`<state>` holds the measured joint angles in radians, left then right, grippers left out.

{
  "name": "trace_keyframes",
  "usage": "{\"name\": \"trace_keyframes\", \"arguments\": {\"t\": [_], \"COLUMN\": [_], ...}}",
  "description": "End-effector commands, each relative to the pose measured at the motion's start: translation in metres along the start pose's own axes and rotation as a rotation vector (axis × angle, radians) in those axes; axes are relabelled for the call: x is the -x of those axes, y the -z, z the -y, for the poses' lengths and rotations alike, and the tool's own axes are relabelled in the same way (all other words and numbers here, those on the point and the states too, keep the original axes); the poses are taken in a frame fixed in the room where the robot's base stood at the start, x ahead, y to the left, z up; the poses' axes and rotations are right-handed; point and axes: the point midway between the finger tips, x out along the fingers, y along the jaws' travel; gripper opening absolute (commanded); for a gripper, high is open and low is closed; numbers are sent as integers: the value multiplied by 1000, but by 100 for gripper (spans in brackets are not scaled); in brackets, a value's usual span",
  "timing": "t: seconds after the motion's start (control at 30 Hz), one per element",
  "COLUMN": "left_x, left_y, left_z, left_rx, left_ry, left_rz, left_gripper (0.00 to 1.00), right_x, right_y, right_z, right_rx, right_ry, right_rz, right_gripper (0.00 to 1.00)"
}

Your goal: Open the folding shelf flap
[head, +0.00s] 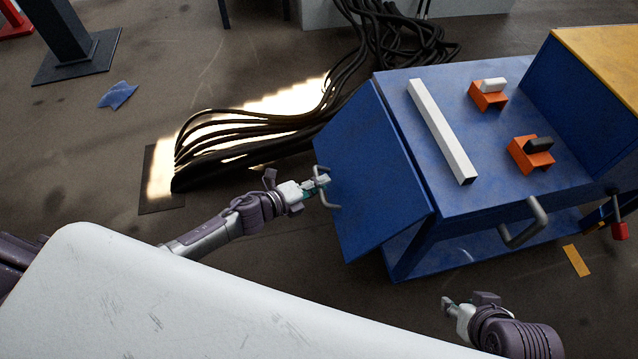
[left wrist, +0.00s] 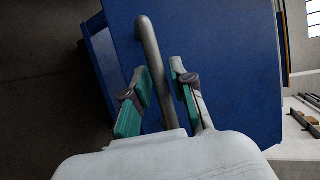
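The blue folding shelf flap (head: 375,175) is at the left edge of the blue bench top (head: 465,160) in the head view and slopes down to the left. It also fills much of the left wrist view (left wrist: 225,60). A grey bar handle (head: 325,190) is on its outer face. My left gripper (head: 318,184) is at this handle. In the left wrist view, the handle (left wrist: 150,60) passes between the two green-padded fingers, which stand apart with a gap on the right finger's side. My right gripper (head: 456,304) is below the bench, apart from it; its finger opening is unclear.
A white bar (head: 440,130) and two orange blocks (head: 487,96) (head: 530,154) are on the bench top. Another grey handle (head: 523,225) sticks out at the bench front. Black cables (head: 260,135) lie on the floor behind my left arm. A white surface (head: 180,300) fills the lower left.

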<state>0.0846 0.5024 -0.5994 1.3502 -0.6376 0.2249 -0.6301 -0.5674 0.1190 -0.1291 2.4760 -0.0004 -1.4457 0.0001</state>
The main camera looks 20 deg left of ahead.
Motion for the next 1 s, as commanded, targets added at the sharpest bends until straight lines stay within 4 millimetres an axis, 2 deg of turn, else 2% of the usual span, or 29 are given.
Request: {"name": "trace_keyframes", "arguments": {"t": [0.33,0.47,0.57,0.8,1.0], "left_x": [0,9,26,78,109], "left_y": [0,0,1,1,1], "left_z": [0,0,-1,-1,-1], "left_rx": [0,0,-1,0,1], "left_ry": [1,0,-2,-2,-3], "left_rz": [-1,0,-1,-2,0], "left_gripper": [39,39,39,39,39], "right_x": [0,0,0,0,0], "right_y": [0,0,0,0,0], "right_z": [1,1,1,0,0], "right_rx": [1,1,1,0,0], "right_ry": [2,2,2,1,1], "right_rz": [-3,-2,-2,-1,-1], "right_gripper": [40,40,40,40,40]}}
